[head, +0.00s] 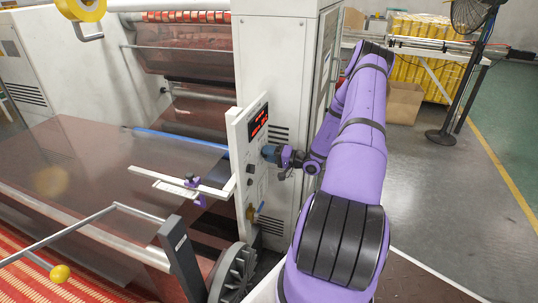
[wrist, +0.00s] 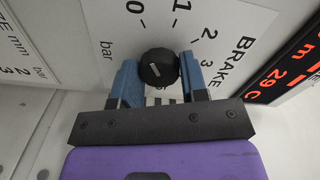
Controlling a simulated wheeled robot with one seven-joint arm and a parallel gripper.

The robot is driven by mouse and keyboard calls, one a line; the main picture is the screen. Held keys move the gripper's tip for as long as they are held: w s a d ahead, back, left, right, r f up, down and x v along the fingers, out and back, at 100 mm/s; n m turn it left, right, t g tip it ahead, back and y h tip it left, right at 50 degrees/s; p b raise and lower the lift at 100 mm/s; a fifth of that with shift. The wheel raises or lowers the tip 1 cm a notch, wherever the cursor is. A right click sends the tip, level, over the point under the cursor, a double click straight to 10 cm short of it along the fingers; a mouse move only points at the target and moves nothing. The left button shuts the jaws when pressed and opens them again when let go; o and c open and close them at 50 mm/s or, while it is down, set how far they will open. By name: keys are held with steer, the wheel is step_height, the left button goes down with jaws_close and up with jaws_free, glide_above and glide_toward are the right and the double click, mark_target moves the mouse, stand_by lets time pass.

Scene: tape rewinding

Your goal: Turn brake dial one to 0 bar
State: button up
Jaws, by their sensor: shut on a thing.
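The brake dial (wrist: 159,68) is a round black knob with a short light pointer line, on a white plate marked BRAKE, bar and 0, 1, 2, 3. The line is slanted, and I cannot tell exactly which mark it points at. The 0 is at the upper left of the knob in the wrist view. My gripper (wrist: 160,80) has its blue fingers shut on the knob, one on each side. In the head view my gripper (head: 270,154) reaches the white control panel (head: 238,142) from the right and hides the dial.
A red digital display (head: 258,122) sits above the dial; it also shows in the wrist view (wrist: 295,72). A dark knob (head: 250,169) is lower on the panel. A machine cabinet (head: 275,60) stands behind. A fan (head: 441,136) and open floor are to the right.

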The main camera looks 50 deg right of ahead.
steer(key=shift+f, duration=0.1)
steer(key=o, duration=0.9)
steer(key=shift+s, duration=0.1)
steer(key=v, duration=1)
steer(key=shift+s+d, duration=0.2)
steer(key=shift+s, duration=0.1)
